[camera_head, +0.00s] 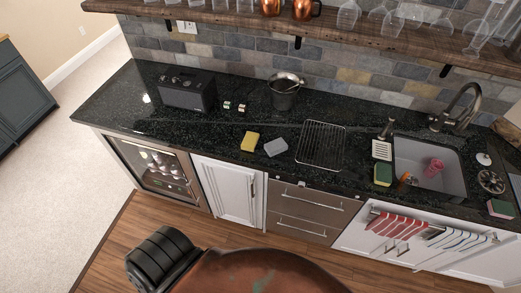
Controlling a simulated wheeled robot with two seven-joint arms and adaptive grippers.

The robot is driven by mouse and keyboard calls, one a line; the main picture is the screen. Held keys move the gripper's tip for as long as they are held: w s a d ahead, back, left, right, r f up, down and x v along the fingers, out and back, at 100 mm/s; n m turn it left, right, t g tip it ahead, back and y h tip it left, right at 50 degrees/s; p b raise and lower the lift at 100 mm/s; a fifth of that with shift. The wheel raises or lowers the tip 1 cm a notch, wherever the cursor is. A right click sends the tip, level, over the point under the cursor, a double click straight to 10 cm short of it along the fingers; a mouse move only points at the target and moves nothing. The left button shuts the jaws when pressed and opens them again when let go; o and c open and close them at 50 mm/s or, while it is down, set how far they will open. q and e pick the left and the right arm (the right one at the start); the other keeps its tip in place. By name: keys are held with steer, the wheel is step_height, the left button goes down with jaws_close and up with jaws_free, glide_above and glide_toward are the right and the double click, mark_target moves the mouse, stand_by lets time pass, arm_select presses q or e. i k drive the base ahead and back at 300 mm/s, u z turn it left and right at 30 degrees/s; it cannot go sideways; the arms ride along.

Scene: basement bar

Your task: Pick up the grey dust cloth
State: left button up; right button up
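A small light grey folded piece (276,147), which looks like the grey dust cloth, lies flat on the black speckled countertop (225,165). It lies just right of a yellow sponge (250,142) and left of a wire rack (321,145), apart from both. Nothing covers it. Neither of my grippers shows in the head view.
A black toaster-like box (187,93) and a dark metal bucket (285,93) stand behind. A sink (430,165) with a faucet (458,109) is at right. Striped towels (398,226) hang below it. A brown seat-like shape (260,272) fills the bottom foreground.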

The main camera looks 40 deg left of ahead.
mark_target(275, 148)
steer(key=u, duration=0.8)
steer(key=i, duration=0.3)
